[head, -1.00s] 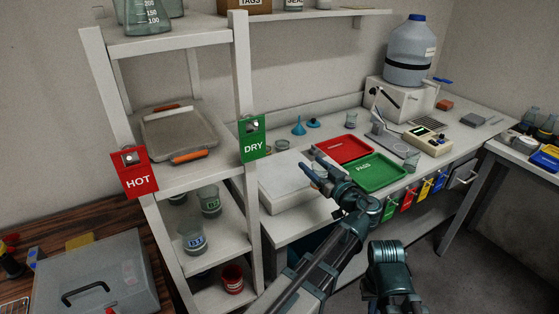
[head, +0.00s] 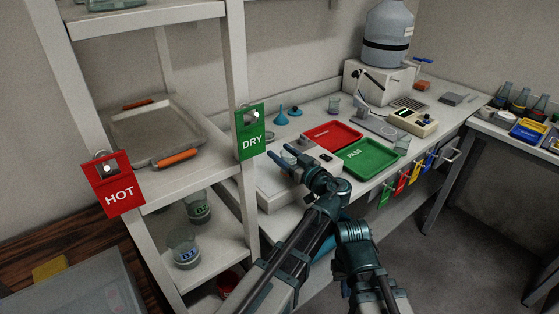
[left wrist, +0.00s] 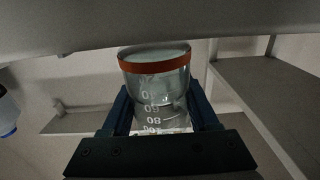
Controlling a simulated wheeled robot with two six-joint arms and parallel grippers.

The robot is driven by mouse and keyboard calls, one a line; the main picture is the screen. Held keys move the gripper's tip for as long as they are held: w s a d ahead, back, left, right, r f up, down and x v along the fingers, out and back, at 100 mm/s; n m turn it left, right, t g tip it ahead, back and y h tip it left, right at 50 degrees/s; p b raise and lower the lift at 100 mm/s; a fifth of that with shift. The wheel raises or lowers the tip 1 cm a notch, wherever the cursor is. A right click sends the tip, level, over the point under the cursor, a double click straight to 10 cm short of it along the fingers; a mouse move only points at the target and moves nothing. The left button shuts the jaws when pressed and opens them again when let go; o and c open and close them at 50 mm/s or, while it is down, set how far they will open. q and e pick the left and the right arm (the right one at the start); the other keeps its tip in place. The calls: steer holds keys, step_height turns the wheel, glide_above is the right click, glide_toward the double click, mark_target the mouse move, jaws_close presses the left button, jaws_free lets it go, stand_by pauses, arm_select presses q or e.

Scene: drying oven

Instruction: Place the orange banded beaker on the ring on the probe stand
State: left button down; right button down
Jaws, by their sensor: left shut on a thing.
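My left gripper (head: 276,158) is over the white box at the near left of the bench. In the left wrist view the gripper (left wrist: 160,115) is shut on the clear orange banded beaker (left wrist: 155,85), with a finger on each side. The orange band is at the beaker's upper end in that picture, and its printed numbers look upside down. In the head view the beaker is hard to make out.
A red tray (head: 331,134) and a green PASS tray (head: 370,158) lie between the gripper and the stand. The shelf rack (head: 237,75) stands left.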

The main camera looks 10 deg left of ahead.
arm_select(q)
steer(key=shift+f, duration=0.55)
steer(key=shift+r, duration=0.15)
steer(key=shift+c, duration=0.7)
jaws_free()
